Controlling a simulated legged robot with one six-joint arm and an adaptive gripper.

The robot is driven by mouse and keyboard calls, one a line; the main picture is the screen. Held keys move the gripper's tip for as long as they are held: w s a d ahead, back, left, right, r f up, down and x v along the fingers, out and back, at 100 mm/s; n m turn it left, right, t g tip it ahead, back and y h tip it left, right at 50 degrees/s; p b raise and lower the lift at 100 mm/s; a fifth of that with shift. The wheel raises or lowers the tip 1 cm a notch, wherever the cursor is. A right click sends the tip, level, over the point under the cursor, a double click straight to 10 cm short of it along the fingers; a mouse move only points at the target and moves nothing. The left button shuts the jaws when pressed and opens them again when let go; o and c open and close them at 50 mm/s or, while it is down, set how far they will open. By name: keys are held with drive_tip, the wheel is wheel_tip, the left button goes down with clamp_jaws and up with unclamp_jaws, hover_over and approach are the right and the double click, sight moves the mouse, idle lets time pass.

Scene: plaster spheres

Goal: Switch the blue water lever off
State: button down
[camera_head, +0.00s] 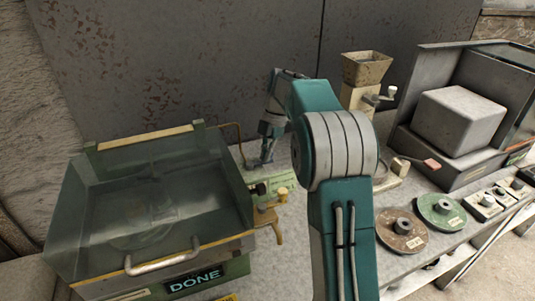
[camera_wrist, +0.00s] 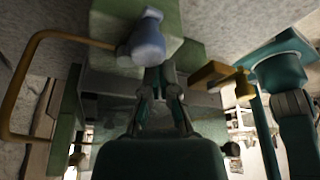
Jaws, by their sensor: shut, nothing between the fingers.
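The blue lever (camera_wrist: 147,42) shows in the wrist view as a pale blue rounded knob on a green block. My gripper (camera_wrist: 161,72) is shut and empty, with its fingertips right at the knob's lower edge. I cannot tell whether they touch it. In the head view my gripper (camera_head: 258,163) points down behind the right side of the machine with the clear cover. The blue lever cannot be made out there; my gripper and arm are in front of that area.
The covered machine (camera_head: 205,245) carries a "DONE" sign. A copper pipe (camera_head: 236,128) rises behind it, and a brass tap-like part (camera_head: 268,217) sticks out at its right. A hopper (camera_head: 366,70), round discs (camera_head: 402,238) and a grey box stand to the right.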

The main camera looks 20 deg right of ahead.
drive_tip(key=shift+w+d, duration=0.25)
drive_tip(key=shift+d, duration=0.25)
drive_tip(key=shift+a, duration=0.15)
drive_tip(key=v, duration=1.1)
drive_tip(key=shift+w+r, duration=0.15)
drive_tip(key=shift+r, duration=0.2)
